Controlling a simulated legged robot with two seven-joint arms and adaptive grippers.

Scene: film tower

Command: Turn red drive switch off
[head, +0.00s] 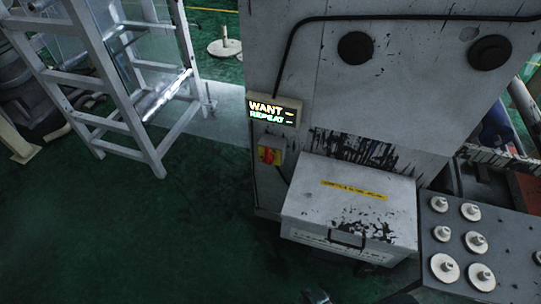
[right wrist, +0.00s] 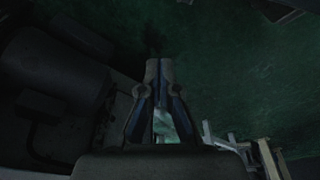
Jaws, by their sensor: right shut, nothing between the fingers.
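The red drive switch (head: 269,155) is a small red rotary handle on a yellow plate. It sits on the left part of the grey machine cabinet's front, just below a lit sign. Its exact handle angle is too small to tell. My right gripper (right wrist: 160,66) shows in the right wrist view with its two fingertips together, shut and empty, above dark green floor. The switch does not show in that view. My left gripper is not in view. No gripper touches the switch in the head view.
A lit sign (head: 274,112) reads "WANT" and "REPEAT". A grey box (head: 349,208) with a yellow label juts out right of the switch. A plate with several white knobs (head: 446,268) is at lower right. A metal ladder frame (head: 135,100) stands left. Green floor (head: 130,235) is clear.

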